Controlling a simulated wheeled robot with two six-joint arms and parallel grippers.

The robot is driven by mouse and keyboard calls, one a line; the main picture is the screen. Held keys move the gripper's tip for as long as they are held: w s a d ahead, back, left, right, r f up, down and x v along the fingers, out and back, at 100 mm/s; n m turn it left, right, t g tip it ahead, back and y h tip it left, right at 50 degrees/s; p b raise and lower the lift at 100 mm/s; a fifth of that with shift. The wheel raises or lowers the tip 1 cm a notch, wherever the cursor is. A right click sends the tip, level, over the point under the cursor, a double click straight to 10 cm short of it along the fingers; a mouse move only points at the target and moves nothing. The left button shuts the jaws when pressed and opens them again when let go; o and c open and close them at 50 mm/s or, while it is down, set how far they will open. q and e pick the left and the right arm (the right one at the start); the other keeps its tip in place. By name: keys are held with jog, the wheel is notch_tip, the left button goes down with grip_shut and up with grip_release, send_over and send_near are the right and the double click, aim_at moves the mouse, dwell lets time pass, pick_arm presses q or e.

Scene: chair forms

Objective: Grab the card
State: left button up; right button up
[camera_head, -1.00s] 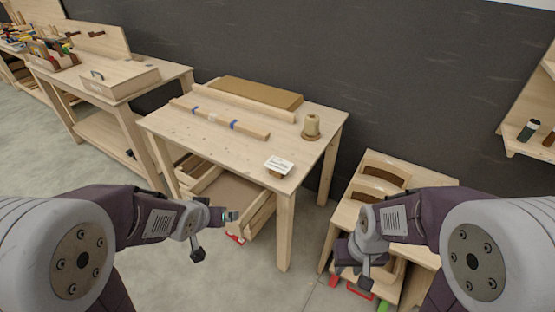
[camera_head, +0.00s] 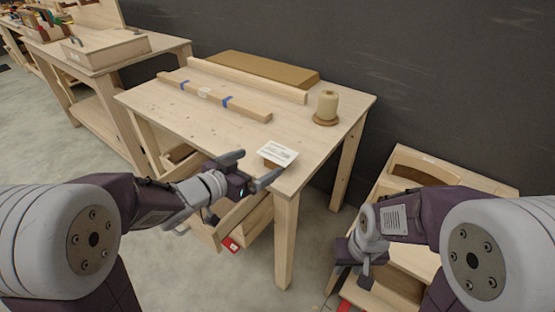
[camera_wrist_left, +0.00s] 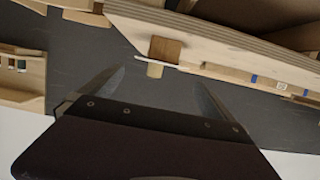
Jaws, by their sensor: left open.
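The white card with printed lines (camera_head: 278,152) lies tilted on a small brown wooden block (camera_head: 272,163) at the table's near right corner. My left gripper (camera_head: 252,171) is open and empty, just short of the card on its near left side, its fingers apart from it. In the left wrist view the card (camera_wrist_left: 171,66) shows as a thin white strip, nearly edge-on, against the brown block (camera_wrist_left: 165,48), ahead of the open fingers (camera_wrist_left: 160,80). My right gripper (camera_head: 362,265) hangs at the lower right, away from the card; its jaw opening is unclear.
The wooden table (camera_head: 180,112) also holds a bar with blue tape (camera_head: 213,95), a brown board (camera_head: 262,70) and a spool-like cylinder (camera_head: 327,106) behind the card. An open drawer (camera_head: 235,219) lies below.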

aim_at(277, 154)
pick_arm(q)
jog(key=b+x, duration=0.1)
jog(key=x, duration=0.3)
jog(key=shift+w+f+b, duration=0.15)
jog(key=shift+w+b, duration=0.05)
jog(key=shift+b, duration=0.1)
jog(key=b+x, duration=0.1)
jog(key=x, duration=0.3)
jog(key=shift+w+d+f+b, duration=0.1)
jog(key=shift+w+f+b, duration=0.05)
jog(key=shift+b, duration=0.15)
jog(key=shift+w+d, duration=0.15)
jog(key=shift+w, duration=0.05)
jog(key=c, duration=0.9)
